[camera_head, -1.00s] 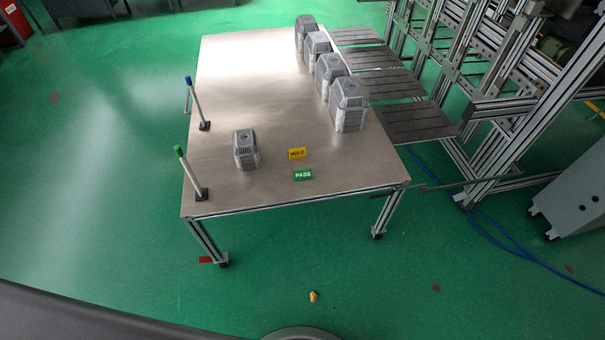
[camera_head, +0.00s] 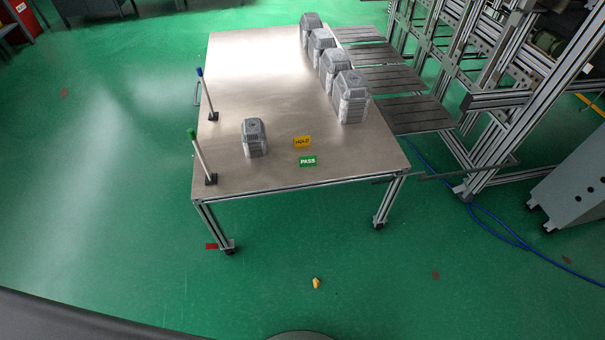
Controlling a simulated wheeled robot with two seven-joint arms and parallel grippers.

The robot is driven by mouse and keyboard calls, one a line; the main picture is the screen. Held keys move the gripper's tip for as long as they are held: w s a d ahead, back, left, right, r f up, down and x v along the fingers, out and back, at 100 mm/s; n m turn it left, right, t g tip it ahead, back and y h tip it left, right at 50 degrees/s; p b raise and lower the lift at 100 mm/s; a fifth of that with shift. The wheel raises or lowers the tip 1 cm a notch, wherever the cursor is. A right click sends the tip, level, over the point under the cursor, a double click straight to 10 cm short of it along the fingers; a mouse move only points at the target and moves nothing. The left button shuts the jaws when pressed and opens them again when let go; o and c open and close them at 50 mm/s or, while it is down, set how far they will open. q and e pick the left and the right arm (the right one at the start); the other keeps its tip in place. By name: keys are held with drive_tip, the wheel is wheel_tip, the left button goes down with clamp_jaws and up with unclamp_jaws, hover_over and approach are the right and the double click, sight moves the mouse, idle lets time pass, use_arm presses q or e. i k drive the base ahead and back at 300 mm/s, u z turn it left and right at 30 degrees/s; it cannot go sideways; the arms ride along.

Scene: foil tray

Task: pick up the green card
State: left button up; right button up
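The green card (camera_head: 307,161), marked PASS, lies flat on the metal-topped table (camera_head: 260,85) close to its front edge. A yellow card (camera_head: 302,142), marked HOLD, lies just behind it, a small gap apart. Neither of my grippers shows in the head view, so I cannot see whether they are open or shut.
A grey foil-like block (camera_head: 255,138) stands left of the cards. Several similar blocks (camera_head: 350,98) line the table's right edge. A green-topped post (camera_head: 202,158) and a blue-topped post (camera_head: 207,97) stand at the left edge. A metal frame (camera_head: 510,100) stands right.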

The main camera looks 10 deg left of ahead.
sight(309, 161)
drive_tip(key=k, duration=1.05)
drive_tip(key=z, duration=0.6)
drive_tip(key=i, duration=0.55)
drive_tip(key=z, duration=1.05)
drive_tip(key=i, duration=0.75)
drive_tip(key=u, duration=0.35)
drive_tip(key=i, duration=0.65)
drive_tip(key=u, duration=0.9)
drive_tip(key=i, duration=0.25)
drive_tip(key=u, duration=0.35)
